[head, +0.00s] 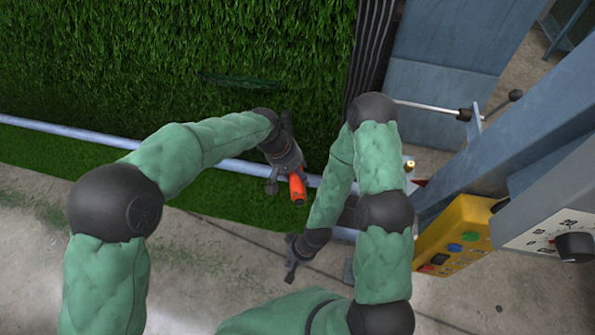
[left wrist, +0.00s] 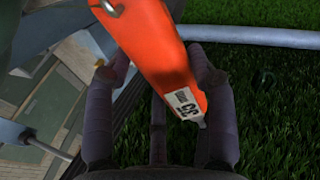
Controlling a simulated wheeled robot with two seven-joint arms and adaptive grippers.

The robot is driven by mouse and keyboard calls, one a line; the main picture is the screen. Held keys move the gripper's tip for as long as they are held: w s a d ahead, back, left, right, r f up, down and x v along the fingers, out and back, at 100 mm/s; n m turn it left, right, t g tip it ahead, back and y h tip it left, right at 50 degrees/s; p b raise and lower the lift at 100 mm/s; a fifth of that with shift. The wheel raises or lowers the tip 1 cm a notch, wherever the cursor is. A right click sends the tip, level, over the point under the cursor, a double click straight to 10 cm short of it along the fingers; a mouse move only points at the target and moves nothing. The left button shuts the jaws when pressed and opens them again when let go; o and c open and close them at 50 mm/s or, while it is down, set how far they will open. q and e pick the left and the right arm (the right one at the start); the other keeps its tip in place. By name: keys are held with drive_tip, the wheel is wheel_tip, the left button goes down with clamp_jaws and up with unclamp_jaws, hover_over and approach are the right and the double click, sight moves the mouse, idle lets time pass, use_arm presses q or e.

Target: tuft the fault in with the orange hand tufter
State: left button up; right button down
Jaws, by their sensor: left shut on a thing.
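The orange hand tufter (head: 297,188) is in my left gripper (head: 283,174), in front of the pale bar at the foot of the turf. In the left wrist view the tufter (left wrist: 160,50) lies slanted between the fingers of the left gripper (left wrist: 157,68), with a white label near its lower end. The fault (head: 240,81) shows as a dark streak in the upright green turf (head: 200,45), above and left of the left gripper and apart from it. My right gripper (head: 291,258) is empty, its fingers apart, low over the floor.
A pale bar (head: 60,128) runs along the turf's foot. To the right stand a blue-grey machine frame (head: 545,120), a yellow control box (head: 458,235) with buttons and a dial panel (head: 555,232). Concrete floor (head: 200,260) lies in front.

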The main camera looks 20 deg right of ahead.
use_arm(q)
drive_tip(key=shift+r, duration=0.4)
drive_tip(key=shift+s+a+r+p, duration=0.15)
drive_tip(key=shift+r+p, duration=0.45)
drive_tip(key=shift+r, duration=0.3)
drive_tip(key=shift+r, duration=0.1)
drive_tip(key=shift+s+r, duration=0.1)
drive_tip(key=shift+r, duration=0.3)
drive_tip(key=shift+s+a+r+p, duration=0.15)
drive_tip(key=shift+r+p, duration=0.3)
drive_tip(key=shift+r, duration=0.1)
drive_tip(key=shift+s+a+r+p, duration=0.1)
drive_tip(key=shift+s+r+p, duration=0.05)
drive_tip(key=shift+r+p, duration=0.15)
drive_tip(key=shift+s+a+r+p, duration=0.1)
drive_tip(key=shift+s+r+p, duration=0.05)
drive_tip(key=shift+r, duration=0.25)
drive_tip(key=shift+s+a+r+p, duration=0.15)
drive_tip(key=shift+r+p, duration=0.65)
drive_tip(key=shift+r, duration=0.6)
drive_tip(key=shift+s+a+r+p, duration=0.1)
drive_tip(key=shift+s+r+p, duration=0.15)
drive_tip(key=shift+r, duration=0.35)
